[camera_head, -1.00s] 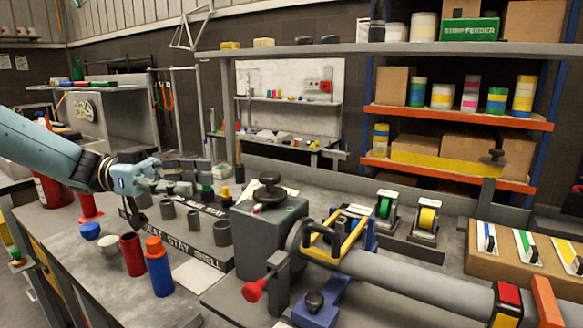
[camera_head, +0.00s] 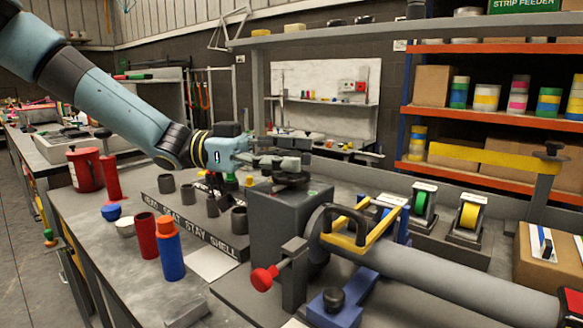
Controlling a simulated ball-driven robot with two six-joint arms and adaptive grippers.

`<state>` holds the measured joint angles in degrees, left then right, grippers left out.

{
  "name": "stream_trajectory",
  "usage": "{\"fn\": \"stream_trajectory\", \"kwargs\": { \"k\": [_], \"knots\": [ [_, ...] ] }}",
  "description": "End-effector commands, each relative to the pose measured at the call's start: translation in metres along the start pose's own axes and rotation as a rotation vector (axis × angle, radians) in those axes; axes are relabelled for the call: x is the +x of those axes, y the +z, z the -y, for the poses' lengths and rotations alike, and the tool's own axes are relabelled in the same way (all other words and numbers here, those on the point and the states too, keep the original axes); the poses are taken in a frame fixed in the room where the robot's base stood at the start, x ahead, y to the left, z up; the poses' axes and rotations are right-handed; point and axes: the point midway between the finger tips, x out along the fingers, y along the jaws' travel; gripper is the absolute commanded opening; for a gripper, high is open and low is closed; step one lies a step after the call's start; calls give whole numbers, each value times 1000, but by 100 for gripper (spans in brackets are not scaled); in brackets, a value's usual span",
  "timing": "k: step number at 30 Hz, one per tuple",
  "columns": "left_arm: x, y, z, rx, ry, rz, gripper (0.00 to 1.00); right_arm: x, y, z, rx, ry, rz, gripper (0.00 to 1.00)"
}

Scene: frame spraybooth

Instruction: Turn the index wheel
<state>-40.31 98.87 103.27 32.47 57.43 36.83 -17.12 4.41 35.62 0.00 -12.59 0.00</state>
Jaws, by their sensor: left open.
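A dark round wheel (camera_head: 291,179), which looks like the index wheel, sits on top of a grey block (camera_head: 272,225) at the centre of the bench. My left gripper (camera_head: 298,163) is open and reaches in from the left, with its fingers just above the wheel and partly covering it. I cannot tell whether the fingers touch the wheel. A red knob (camera_head: 263,279) sticks out on a shaft at the front of the fixture. My right gripper is not in view.
A grey tube (camera_head: 430,272) with a yellow-framed black handle (camera_head: 347,231) lies right of the block. Red (camera_head: 145,236) and blue (camera_head: 170,257) cylinders and a rack of grey sleeves (camera_head: 239,220) stand left. Tape dispensers (camera_head: 423,205) stand behind.

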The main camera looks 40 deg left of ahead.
Motion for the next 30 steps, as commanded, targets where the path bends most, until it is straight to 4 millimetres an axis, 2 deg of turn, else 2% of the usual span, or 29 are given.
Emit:
{"fn": "stream_trajectory", "kwargs": {
  "k": [8,21,30],
  "knots": [
    [2,-1,0,0,0,-1,56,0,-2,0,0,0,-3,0],
    [1,-1,0,0,0,-1,0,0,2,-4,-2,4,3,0],
    [1,-1,0,0,-4,-1,0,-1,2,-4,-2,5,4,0]
  ]
}}
